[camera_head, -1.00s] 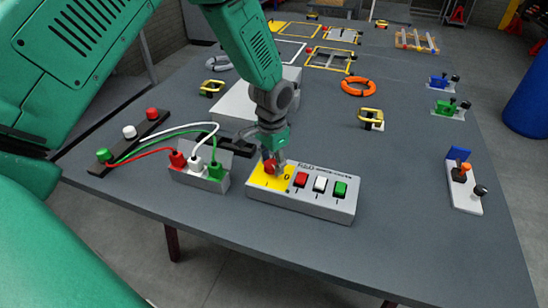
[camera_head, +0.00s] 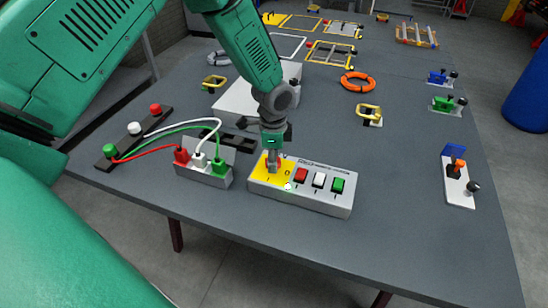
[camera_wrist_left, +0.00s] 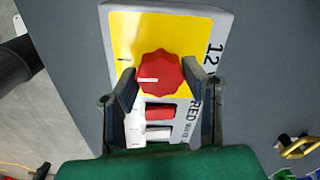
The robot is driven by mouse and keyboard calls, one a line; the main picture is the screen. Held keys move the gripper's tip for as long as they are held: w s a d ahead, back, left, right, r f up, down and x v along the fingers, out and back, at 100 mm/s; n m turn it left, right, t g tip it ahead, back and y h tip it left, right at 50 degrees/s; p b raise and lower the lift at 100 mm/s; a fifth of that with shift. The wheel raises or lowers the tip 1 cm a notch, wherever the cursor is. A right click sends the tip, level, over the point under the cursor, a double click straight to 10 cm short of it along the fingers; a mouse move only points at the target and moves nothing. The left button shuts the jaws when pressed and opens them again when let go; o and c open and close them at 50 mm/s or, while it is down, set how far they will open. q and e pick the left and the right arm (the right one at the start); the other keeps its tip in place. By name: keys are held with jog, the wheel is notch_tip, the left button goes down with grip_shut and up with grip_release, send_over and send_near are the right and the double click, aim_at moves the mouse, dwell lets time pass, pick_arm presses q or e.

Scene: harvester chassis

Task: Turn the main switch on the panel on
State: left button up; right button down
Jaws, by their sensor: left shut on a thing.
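The main switch is a red scalloped knob (camera_wrist_left: 158,72) on the yellow plate (camera_wrist_left: 130,30) of the panel. A white line on the knob points to the left in the left wrist view. My left gripper (camera_wrist_left: 160,76) has a finger on each side of the knob and is shut on it. In the head view, my left gripper (camera_head: 272,162) points down at the yellow plate (camera_head: 258,172) at the left end of the grey panel (camera_head: 320,203), and hides the knob. My right gripper is not in view.
On the panel, red (camera_head: 301,175), white (camera_head: 318,180) and green (camera_head: 337,185) switches stand right of the yellow plate. A grey socket box (camera_head: 205,172) with cables stands close on the left. The table front right of the panel is clear.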

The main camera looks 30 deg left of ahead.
pick_arm(q)
jog(key=shift+s+f+m, duration=0.2)
jog(key=shift+f+m, duration=0.05)
jog(key=shift+m, duration=0.05)
jog(key=o, duration=1.1)
jog(key=shift+w+a, duration=0.15)
jog(key=shift+w, duration=0.05)
jog(key=shift+r, duration=0.15)
notch_tip(320, 180, up, 12)
jog(key=shift+w+f, duration=0.1)
jog(key=shift+f, duration=0.15)
